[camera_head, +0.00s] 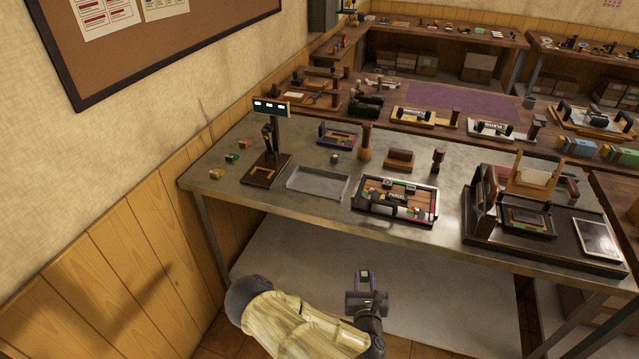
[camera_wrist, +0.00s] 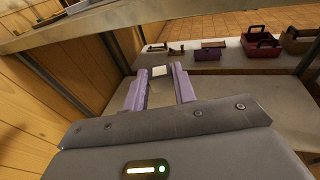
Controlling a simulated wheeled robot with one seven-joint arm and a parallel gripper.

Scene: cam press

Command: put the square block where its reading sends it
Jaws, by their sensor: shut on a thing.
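My gripper (camera_head: 365,286) is in front of the steel table, below its front edge. In the wrist view my two purple fingers (camera_wrist: 160,74) are shut on a small square block (camera_wrist: 158,71) with a pale face and dark sides. A stand with a dark display (camera_head: 270,107) rises at the table's back left. The display shows pale marks too small to read. At its foot is a brown base with an orange square outline (camera_head: 262,174).
The steel table (camera_head: 225,193) bears several small coloured blocks, a shallow grey tray (camera_head: 318,183), a blue-edged tray (camera_head: 338,138), a black-framed form (camera_head: 395,201) and a dark press (camera_head: 508,213) at right. A wooden wall (camera_head: 110,235) bounds the left. A lower shelf (camera_head: 300,246) lies under the table.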

